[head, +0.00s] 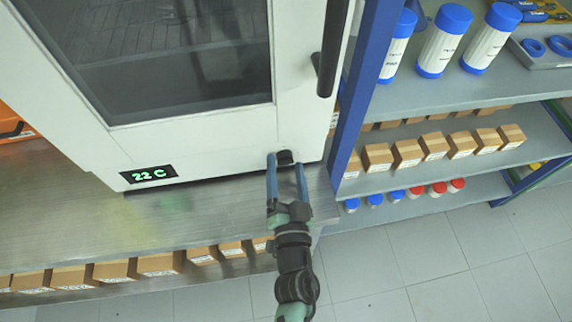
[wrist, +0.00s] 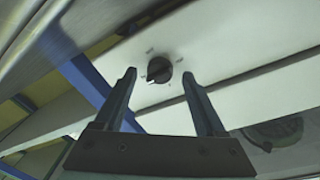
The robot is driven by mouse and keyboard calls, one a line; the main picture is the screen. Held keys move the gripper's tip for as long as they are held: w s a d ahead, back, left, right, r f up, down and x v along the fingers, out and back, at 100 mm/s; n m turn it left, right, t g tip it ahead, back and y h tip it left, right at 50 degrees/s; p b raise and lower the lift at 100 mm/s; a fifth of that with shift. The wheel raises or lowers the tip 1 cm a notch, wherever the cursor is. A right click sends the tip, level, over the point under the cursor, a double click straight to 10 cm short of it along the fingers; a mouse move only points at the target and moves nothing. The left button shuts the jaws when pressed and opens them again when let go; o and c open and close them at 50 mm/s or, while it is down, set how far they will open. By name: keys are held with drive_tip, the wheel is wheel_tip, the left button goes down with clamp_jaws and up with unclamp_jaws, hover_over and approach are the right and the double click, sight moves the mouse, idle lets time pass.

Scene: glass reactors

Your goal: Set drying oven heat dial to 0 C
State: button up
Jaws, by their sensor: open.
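The white drying oven (head: 200,140) stands on a metal shelf, with a dark window in its door. Its green display (head: 149,174) reads 22 C. The black heat dial (head: 285,157) is at the lower right of the oven front. In the wrist view the dial (wrist: 159,70) shows a pale pointer mark and small marks around it, too small to read. My gripper (head: 286,160) is open, its two fingers on either side of the dial in the head view. In the wrist view my gripper (wrist: 161,75) has the dial between its fingertips, with gaps; contact cannot be told.
A black door handle (head: 332,48) runs down the oven's right side above the dial. A blue shelf post (head: 358,100) stands close on the right. Shelves there hold white bottles with blue caps (head: 444,40) and small cardboard boxes (head: 435,146). The tiled floor (head: 430,255) is clear.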

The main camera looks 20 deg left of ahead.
drive_tip(key=shift+w+a, duration=0.15)
drive_tip(key=shift+w, duration=0.05)
clamp_jaws()
idle(0.3)
